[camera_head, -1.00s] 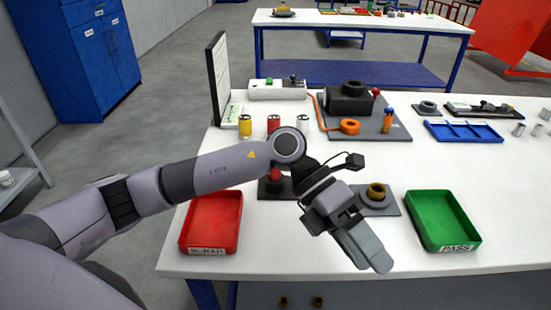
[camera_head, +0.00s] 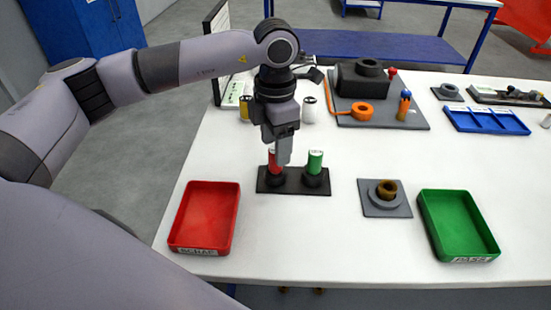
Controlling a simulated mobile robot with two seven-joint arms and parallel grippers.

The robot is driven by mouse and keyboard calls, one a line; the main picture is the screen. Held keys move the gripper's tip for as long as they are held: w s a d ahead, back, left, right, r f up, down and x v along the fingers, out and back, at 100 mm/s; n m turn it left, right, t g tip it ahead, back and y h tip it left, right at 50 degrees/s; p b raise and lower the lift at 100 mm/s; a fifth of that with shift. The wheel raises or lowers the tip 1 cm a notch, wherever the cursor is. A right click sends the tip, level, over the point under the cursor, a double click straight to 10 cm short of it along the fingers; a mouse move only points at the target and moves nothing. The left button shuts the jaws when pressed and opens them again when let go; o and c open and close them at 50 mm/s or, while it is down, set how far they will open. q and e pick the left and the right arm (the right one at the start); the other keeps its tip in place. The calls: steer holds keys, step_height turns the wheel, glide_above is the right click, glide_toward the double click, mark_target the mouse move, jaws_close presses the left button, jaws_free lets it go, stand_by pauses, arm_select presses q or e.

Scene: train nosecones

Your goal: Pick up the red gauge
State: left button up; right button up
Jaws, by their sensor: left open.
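The red gauge (camera_head: 274,162) is a short red cylinder with a pale top, upright in the left seat of a black two-seat stand (camera_head: 292,189). A green gauge (camera_head: 315,163) stands in the right seat. My left gripper (camera_head: 284,154) points down at the red gauge from above and is open. Its visible finger overlaps the gauge's right side and hides part of it. I cannot tell whether the finger touches it. My right gripper is not in view.
A red tray (camera_head: 205,215) lies front left and a green tray (camera_head: 457,224) front right. A grey plate with a brown ring (camera_head: 386,190) lies between. Behind are a yellow cylinder (camera_head: 244,107), a white cylinder (camera_head: 309,109) and a blue tray (camera_head: 487,121).

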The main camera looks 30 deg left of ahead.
arm_select(q)
steer(key=shift+f, duration=1.55)
jaws_close()
steer(key=shift+r, duration=0.15)
